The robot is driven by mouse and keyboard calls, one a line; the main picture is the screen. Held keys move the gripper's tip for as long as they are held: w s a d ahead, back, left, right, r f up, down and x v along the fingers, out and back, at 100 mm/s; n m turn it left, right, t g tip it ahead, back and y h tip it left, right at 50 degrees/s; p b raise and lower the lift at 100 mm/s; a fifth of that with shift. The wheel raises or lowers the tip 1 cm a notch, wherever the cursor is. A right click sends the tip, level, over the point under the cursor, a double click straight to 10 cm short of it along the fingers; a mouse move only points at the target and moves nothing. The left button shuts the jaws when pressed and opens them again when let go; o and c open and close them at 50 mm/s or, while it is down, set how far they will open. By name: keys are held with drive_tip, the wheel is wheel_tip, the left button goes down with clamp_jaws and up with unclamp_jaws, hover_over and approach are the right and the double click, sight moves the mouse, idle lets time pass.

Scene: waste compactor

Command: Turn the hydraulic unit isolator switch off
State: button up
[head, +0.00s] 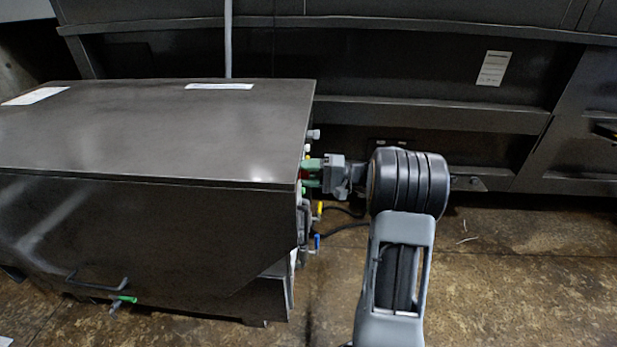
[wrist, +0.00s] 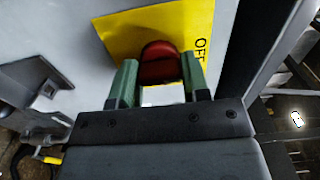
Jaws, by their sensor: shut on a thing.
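The red isolator switch handle (wrist: 160,62) sits on a yellow plate (wrist: 130,25) in the wrist view. The plate carries black lettering that reads "OF", partly cut off, to the right of the handle. My gripper (wrist: 159,72) has its two green fingers on either side of the handle and is shut on it. In the head view my gripper (head: 310,174) reaches the right end face of the dark hydraulic unit (head: 150,135) from the right. There only a sliver of red shows between the fingers, and the switch face is hidden.
Yellow-handled (head: 319,209) and blue-handled (head: 317,241) fittings stick out below my gripper on the same face. Dark hoses run behind them. A large dark compactor body (head: 430,75) stands behind. The floor (head: 500,280) at the right is mostly clear.

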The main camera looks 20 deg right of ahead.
idle(0.4)
drive_tip(key=o, duration=0.9)
drive_tip(key=p+v, duration=0.2)
drive_tip(key=v, duration=1.1)
drive_tip(key=shift+s+d, duration=0.2)
drive_tip(key=shift+d, duration=0.15)
